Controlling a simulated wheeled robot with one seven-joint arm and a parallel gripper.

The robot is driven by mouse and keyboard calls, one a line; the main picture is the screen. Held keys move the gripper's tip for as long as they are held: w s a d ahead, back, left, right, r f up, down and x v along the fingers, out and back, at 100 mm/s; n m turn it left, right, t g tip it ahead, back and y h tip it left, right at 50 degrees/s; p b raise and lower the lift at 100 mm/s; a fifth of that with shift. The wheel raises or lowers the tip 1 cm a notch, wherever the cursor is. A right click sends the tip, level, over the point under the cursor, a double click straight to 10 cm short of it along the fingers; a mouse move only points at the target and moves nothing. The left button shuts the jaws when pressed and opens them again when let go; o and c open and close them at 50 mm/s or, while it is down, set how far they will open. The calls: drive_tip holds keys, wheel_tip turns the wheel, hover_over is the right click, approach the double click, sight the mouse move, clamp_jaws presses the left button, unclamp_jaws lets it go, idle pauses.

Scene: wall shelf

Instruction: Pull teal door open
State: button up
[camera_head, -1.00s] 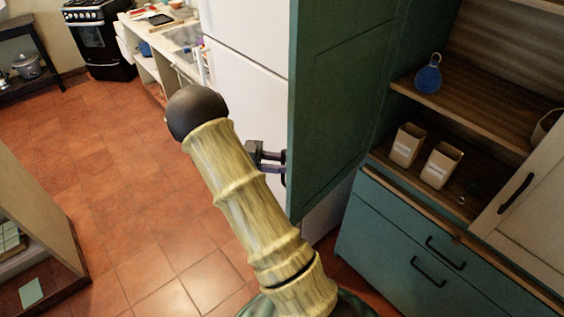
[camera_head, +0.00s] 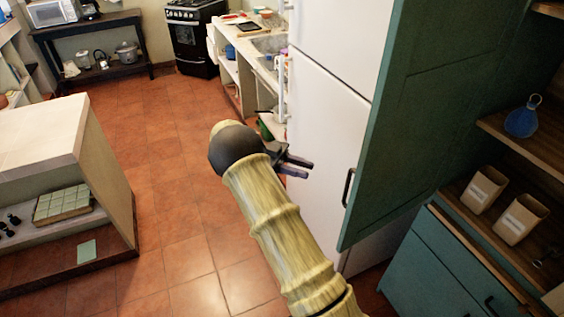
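The teal door (camera_head: 415,130) stands swung out from the cabinet on the right, its panelled face toward me. Its dark handle (camera_head: 348,187) sticks out past the door's left edge, in front of the white fridge. My gripper (camera_head: 310,168) is left of the handle and apart from it. Its two dark fingers point right with a gap between them and nothing in it. My arm hides part of the floor below.
The white fridge (camera_head: 328,120) stands behind the door. Open shelves hold a blue flask (camera_head: 522,118) and two beige canisters (camera_head: 484,190), above teal drawers (camera_head: 435,270). A pale island (camera_head: 60,135) is at left. The tiled floor between is clear.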

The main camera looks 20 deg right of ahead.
drive_tip(key=shift+p+v, duration=0.5)
drive_tip(key=shift+v, duration=2.2)
